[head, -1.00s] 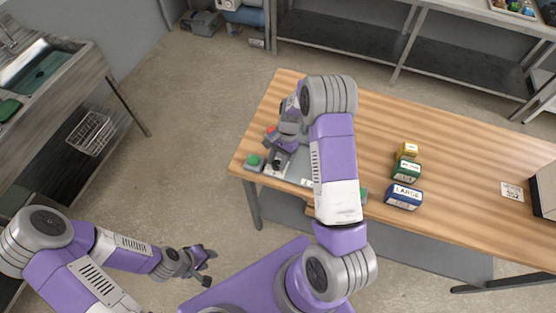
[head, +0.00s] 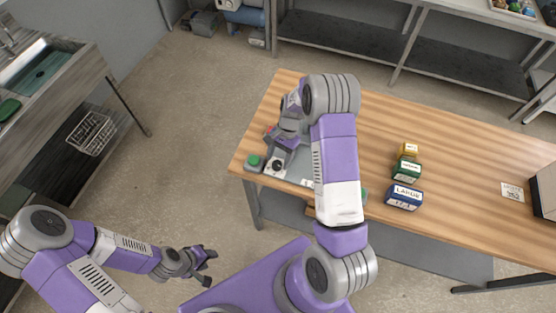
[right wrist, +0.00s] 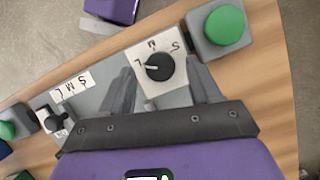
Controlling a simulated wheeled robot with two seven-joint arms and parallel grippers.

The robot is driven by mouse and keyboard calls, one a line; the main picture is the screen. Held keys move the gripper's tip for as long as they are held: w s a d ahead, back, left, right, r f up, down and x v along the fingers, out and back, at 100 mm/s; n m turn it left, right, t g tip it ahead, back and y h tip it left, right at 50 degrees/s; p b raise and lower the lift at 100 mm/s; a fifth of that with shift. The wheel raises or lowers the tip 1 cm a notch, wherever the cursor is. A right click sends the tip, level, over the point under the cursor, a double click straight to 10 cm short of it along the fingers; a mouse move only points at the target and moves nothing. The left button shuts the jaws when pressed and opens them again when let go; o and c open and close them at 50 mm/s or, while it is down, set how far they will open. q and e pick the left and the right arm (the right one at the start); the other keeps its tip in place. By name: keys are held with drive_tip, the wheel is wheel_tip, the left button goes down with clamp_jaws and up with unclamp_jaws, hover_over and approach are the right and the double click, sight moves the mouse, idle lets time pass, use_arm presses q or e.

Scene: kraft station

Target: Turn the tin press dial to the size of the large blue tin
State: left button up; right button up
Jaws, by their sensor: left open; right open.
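The tin press dial (right wrist: 160,67) is a round black knob on a white plate marked S, M and L. Its white pointer line points toward the L. The dial also shows in the head view (head: 277,167) near the table's left front corner. My right gripper (right wrist: 161,80) is open and empty; its fingers lie either side of the dial in the picture, apart from the knob. The large blue tin (head: 404,198), labelled LARGE, stands on the table to the right. My left gripper (head: 204,266) is open and empty, over the floor left of the table.
A green button (right wrist: 224,26) sits beside the dial. A second black knob (right wrist: 57,121) and an S M L label (right wrist: 71,89) lie further left. Green (head: 406,170) and yellow (head: 409,149) tins stand behind the blue one.

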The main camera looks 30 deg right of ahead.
use_arm(q)
drive_tip(key=shift+f, duration=0.1)
use_arm(e)
drive_tip(key=s+v, duration=0.1)
drive_tip(key=v, duration=0.5)
drive_tip(key=shift+w, duration=0.45)
